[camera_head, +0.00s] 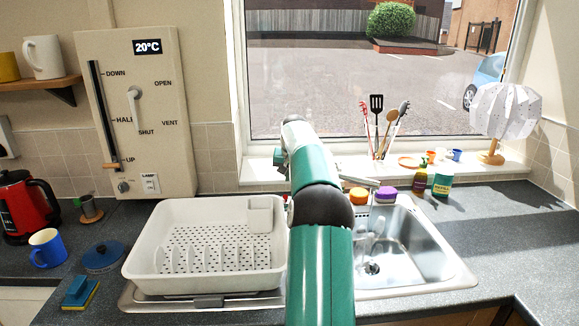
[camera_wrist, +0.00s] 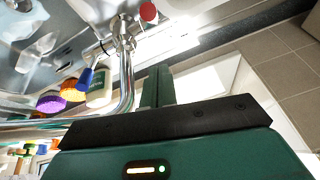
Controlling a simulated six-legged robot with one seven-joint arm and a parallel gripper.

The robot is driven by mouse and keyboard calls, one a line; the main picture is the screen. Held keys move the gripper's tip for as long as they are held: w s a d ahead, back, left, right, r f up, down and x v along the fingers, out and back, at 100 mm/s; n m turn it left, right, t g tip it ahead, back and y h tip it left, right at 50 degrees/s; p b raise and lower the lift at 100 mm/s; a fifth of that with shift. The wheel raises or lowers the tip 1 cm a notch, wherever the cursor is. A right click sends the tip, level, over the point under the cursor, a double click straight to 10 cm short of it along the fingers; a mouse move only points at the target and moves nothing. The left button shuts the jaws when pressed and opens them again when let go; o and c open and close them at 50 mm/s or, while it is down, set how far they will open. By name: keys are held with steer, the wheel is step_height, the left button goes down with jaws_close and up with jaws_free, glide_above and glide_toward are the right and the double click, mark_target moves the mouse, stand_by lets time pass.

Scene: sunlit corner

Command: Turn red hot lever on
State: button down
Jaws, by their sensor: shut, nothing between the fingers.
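The red hot lever (camera_wrist: 148,13) shows as a round red knob at the top of the wrist view, beside the chrome tap (camera_wrist: 126,60). The blue lever (camera_wrist: 86,77) is on the tap's other side. My gripper (camera_wrist: 158,72) is shut and empty, with its green fingers close to the tap's pipe in the picture and the red knob beyond their tips. I cannot tell whether they touch the tap. In the head view my arm hides my gripper and most of the tap in front of the window.
The sink (camera_head: 415,255) lies right of my arm, with glassware in it. A white dish rack (camera_head: 143,262) stands left. Sponges (camera_head: 385,194), bottles (camera_head: 442,181) and a utensil holder (camera_head: 379,152) line the back. A lamp (camera_head: 505,110) stands on the right sill. The right counter is mostly clear.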

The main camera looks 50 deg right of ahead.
steer(key=a+f, duration=0.1)
steer(key=s+a+f, duration=0.1)
steer(key=f, duration=0.1)
steer(key=shift+s+a+f, duration=0.1)
steer(key=shift+a+f, duration=0.1)
steer(key=shift+a, duration=0.1)
steer(key=shift+f, duration=0.1)
steer(key=shift+w, duration=0.2)
steer(key=shift+a+h, duration=0.1)
steer(key=shift+h, duration=0.2)
